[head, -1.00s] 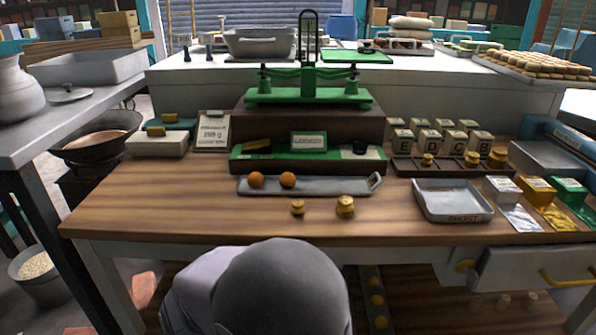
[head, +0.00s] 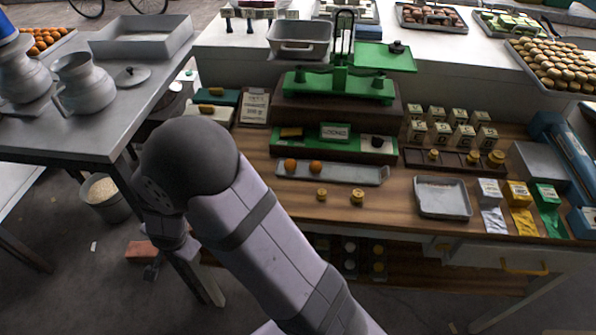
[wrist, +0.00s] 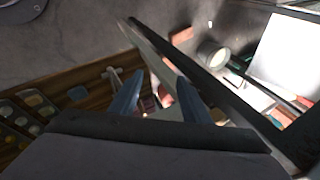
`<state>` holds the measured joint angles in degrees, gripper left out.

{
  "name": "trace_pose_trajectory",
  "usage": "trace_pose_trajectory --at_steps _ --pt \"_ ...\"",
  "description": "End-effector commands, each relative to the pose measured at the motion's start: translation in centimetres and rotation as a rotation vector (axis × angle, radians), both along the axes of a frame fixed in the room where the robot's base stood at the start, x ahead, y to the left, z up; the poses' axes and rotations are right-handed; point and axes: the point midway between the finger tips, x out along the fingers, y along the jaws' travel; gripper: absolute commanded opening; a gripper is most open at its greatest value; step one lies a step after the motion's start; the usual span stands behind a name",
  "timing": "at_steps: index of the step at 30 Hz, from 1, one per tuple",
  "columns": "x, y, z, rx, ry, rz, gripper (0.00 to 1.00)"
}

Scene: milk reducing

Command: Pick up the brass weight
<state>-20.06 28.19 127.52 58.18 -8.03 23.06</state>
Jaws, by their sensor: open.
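Two brass weights stand on the wooden table in the head view, a smaller one (head: 321,194) and a larger one (head: 357,198) to its right. They are upright, in front of a grey tray (head: 340,174) holding two orange balls. More brass weights (head: 473,157) sit in a dark rack at the right, so several are in view. My gripper (wrist: 159,92) shows in the wrist view with two dark blue fingers spread apart and nothing held between them. It points toward the floor and a table edge, away from the two front weights. I cannot clearly make out the fingers in the head view.
A green balance scale (head: 340,84) stands on a dark block behind the weights. A shallow metal tray (head: 442,212) lies to their right. A grey side table (head: 115,105) with jugs is at the left. A shelf with round items (head: 350,262) is below the tabletop.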

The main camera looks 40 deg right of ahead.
Motion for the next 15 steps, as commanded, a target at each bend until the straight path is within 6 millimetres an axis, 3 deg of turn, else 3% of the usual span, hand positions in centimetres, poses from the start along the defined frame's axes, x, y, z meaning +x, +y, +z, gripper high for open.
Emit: trace_pose_trajectory --at_steps 1,3,15 --pt "0.2 0.1 2.4 -0.001 -0.004 -0.041 0.43" --pt "0.6 -0.1 3.7 -0.003 -0.014 -0.104 0.43" --pt "1.1 -1.5 9.3 -0.04 -0.065 -0.398 0.43"
